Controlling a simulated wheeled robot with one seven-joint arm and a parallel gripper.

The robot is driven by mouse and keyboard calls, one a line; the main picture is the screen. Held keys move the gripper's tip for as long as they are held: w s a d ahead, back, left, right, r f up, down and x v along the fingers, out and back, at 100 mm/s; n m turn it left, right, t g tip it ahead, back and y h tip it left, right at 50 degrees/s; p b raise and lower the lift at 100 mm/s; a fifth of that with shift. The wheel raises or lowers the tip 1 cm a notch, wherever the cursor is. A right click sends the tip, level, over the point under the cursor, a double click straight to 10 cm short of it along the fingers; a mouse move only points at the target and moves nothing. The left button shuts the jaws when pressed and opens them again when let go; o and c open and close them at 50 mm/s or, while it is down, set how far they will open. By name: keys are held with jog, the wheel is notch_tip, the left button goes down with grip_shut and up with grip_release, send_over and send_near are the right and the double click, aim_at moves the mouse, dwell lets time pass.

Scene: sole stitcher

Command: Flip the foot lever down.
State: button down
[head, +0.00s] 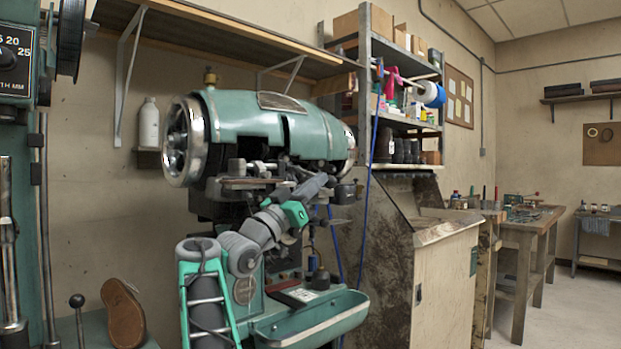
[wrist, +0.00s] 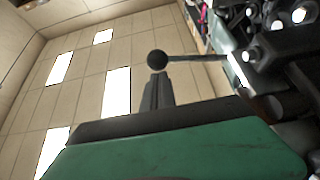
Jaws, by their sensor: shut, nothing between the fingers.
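The foot lever shows in the wrist view as a thin dark rod with a round black ball knob (wrist: 157,60) at its left end; the rod runs right to the machine. My gripper (wrist: 158,77) is shut and empty, its dark fingers pointing at the knob. The fingertips look very close to the knob; I cannot tell whether they touch it. In the head view, my gripper (head: 322,179) reaches up in front of the teal sole stitcher (head: 265,120), at its working parts. I cannot make out the lever clearly there.
Another teal machine (head: 22,130) stands at the far left, with a ball-topped lever (head: 77,301) and a brown shoe sole (head: 123,313) near it. A wooden cabinet (head: 445,285) and a metal shelf (head: 408,55) stand right of the stitcher. Open floor lies at the far right.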

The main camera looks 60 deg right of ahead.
jog(key=shift+w+d+f+n, duration=0.15)
jog(key=shift+d+f, duration=0.1)
jog(key=shift+f, duration=0.25)
jog(key=shift+w+d+f+n, duration=0.15)
jog(key=shift+d+f, duration=0.1)
jog(key=shift+f, duration=0.2)
notch_tip(320, 180, up, 5)
jog(key=p, duration=0.3)
jog(key=a+r+v, duration=0.1)
jog(key=v, duration=1)
jog(key=shift+s+r+b, duration=0.2)
jog(key=shift+r+b, duration=0.05)
jog(key=shift+b, duration=0.15)
